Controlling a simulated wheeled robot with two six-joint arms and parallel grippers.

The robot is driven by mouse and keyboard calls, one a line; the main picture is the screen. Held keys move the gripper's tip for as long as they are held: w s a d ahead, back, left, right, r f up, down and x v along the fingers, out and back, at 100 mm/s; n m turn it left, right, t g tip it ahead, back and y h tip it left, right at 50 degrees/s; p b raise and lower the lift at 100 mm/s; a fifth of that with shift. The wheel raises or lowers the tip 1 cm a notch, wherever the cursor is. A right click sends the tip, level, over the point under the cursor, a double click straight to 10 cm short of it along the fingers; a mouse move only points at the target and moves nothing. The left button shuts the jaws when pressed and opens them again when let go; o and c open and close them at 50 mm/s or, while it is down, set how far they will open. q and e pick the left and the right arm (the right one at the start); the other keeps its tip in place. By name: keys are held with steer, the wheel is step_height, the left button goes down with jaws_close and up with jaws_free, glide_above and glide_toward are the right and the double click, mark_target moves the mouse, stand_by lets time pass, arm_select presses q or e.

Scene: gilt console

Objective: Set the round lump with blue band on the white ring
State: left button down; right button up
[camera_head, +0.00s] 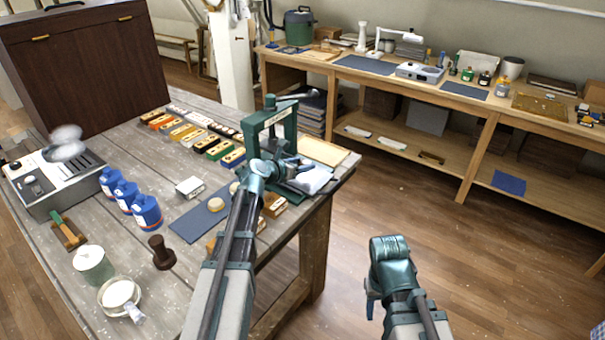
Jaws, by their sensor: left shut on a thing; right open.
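My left gripper (285,170) is over the far right part of the grey table, in front of a green press (270,125). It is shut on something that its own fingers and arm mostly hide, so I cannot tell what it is. A white and blue item (317,181) shows just right of the fingers. Pale round lumps (216,204) lie on a blue-grey mat (195,222); I see no blue band on them. I cannot make out the white ring for certain. My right gripper (385,275) is open and empty, over the floor right of the table.
Blue bottles (146,212), a dark brown spool (161,252), a lidded jar (92,264) and a white-filled dish (118,293) stand at the left and front. Rows of coloured blocks (195,138) lie behind the mat. A long workbench (440,95) stands behind.

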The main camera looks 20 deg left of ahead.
mark_target(303, 179)
arm_select(q)
step_height(303, 179, down, 4)
steer(key=b, duration=0.3)
steer(key=shift+w+d+b, duration=0.15)
steer(key=shift+b, duration=0.2)
steer(key=shift+r, duration=0.2)
steer(key=shift+f, duration=0.1)
steer(key=shift+c, duration=0.9)
jaws_free()
